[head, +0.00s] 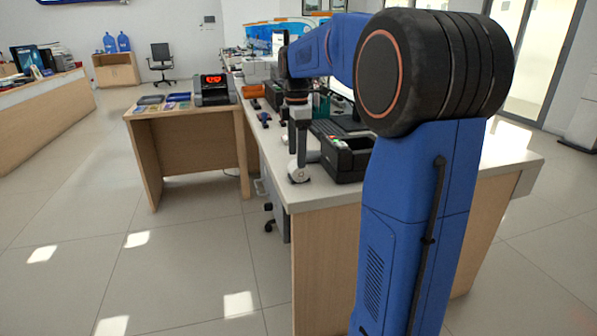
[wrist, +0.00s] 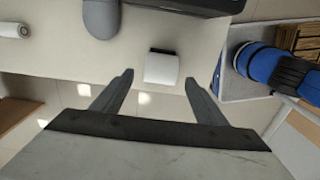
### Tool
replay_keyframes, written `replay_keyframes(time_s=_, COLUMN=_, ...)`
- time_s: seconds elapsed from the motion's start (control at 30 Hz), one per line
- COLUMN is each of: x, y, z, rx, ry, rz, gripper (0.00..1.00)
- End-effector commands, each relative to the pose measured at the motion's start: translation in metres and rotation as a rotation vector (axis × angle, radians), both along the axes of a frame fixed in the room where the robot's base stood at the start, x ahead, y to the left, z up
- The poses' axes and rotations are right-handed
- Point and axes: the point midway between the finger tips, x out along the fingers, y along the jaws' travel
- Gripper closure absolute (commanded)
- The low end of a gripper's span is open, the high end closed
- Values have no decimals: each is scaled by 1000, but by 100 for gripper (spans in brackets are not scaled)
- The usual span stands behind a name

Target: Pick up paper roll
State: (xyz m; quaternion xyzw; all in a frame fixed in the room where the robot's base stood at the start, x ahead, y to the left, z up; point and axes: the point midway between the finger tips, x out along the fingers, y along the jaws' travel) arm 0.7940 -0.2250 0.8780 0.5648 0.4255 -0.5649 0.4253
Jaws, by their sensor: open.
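The paper roll (wrist: 161,68) is white and lies near the edge of the light counter in the wrist view. In the head view it shows as a small white shape (head: 299,175) at the counter's near left corner. My gripper (wrist: 159,78) is open, with one finger on each side of the roll's line and the tips close to its near side. Nothing is held. In the head view my gripper (head: 298,160) points down just above the roll. Whether the fingers touch it cannot be told.
A black device (head: 348,160) stands right of the roll on the counter (head: 330,193). A rounded grey object (wrist: 101,18) and a white cylinder (wrist: 14,30) lie to the left in the wrist view. A lower desk (head: 185,112) holds a red-lit display machine (head: 213,88).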

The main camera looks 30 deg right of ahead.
Motion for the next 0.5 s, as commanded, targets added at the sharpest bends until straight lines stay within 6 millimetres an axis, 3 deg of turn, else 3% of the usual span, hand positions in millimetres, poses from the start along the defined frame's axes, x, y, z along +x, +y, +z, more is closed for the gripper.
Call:
replay_keyframes(time_s=0.3, x=-1, y=0, z=-40, rx=0, ry=1, rz=0, gripper=34)
replay_keyframes(time_s=0.5, x=-1, y=0, z=-49, rx=0, ry=0, rz=0, gripper=34)
